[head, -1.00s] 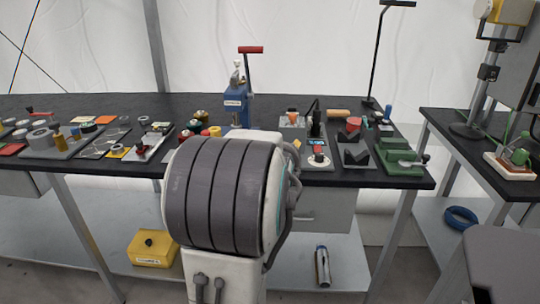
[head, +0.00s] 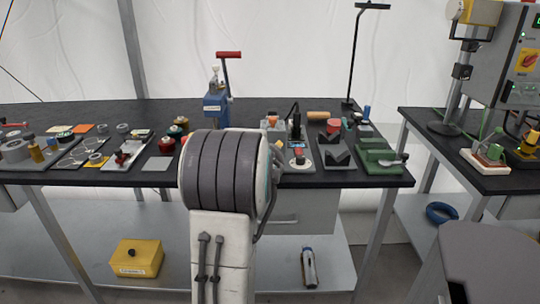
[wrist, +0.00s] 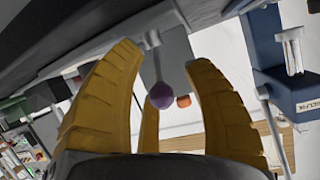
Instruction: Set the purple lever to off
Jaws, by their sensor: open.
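In the wrist view, a purple ball knob (wrist: 161,96) on a thin pale rod (wrist: 155,64) shows between the yellow fingers of my gripper (wrist: 163,57). The rod runs from a small pale mount (wrist: 150,40) to the knob. My gripper is open, with its fingers on either side of the knob. I see no clear finger contact with it. In the head view I cannot make out the purple lever or my gripper; my own arm covers the middle of the bench.
A blue press (head: 216,108) with a red handle stands on the black bench (head: 115,178); a blue body also stands close right of my fingers in the wrist view (wrist: 268,60). Fixtures and small parts crowd the bench. A second table (head: 470,183) with equipment stands right.

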